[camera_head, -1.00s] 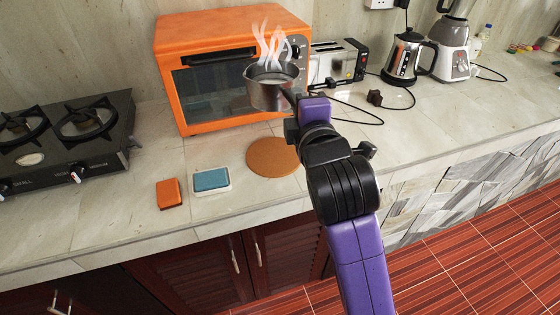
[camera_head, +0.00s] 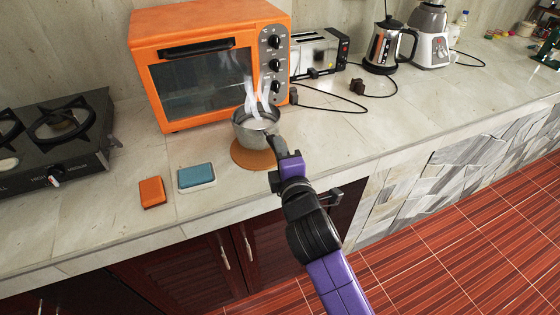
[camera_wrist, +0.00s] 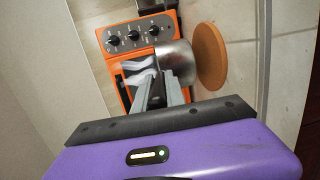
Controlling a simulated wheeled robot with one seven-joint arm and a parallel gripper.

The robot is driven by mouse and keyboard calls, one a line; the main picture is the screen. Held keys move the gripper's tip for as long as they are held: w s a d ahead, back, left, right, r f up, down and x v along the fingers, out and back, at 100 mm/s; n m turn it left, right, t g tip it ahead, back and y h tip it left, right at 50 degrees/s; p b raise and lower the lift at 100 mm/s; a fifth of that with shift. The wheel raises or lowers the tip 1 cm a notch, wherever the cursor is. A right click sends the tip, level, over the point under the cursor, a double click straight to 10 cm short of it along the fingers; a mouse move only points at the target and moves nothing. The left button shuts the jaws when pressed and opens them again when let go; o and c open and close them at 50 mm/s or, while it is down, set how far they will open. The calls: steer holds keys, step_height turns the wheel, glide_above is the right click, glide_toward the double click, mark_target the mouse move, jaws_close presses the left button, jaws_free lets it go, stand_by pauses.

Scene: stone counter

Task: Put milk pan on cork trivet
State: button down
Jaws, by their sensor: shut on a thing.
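The milk pan (camera_head: 256,128), a small steel pot with steam rising from it, is upright in front of the orange oven. The round cork trivet (camera_head: 252,159) lies flat on the counter, directly below the pan in the head view and partly hidden by it. I cannot tell whether the pan touches the trivet or hovers just above it. My gripper (camera_head: 278,155) is shut on the pan's handle at its front right. In the wrist view, the pan (camera_wrist: 177,56) is beyond the fingers, with the trivet (camera_wrist: 211,56) beside its base.
The orange oven (camera_head: 205,75) stands close behind the pan. A blue-topped sponge or box (camera_head: 197,177) and an orange block (camera_head: 152,192) lie left of the trivet. A black gas stove (camera_head: 60,140) is at far left. The toaster (camera_head: 318,52) and kettle (camera_head: 384,45) stand at the back right.

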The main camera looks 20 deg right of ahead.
steer(key=shift+f, duration=1.75)
steer(key=shift+b, duration=0.3)
steer(key=shift+f, duration=0.2)
steer(key=c, duration=1.4)
jaws_free()
steer(key=shift+f, duration=0.1)
steer(key=v, duration=0.6)
steer(key=b+v, duration=0.1)
steer(key=v, duration=0.5)
steer(key=shift+r, duration=0.2)
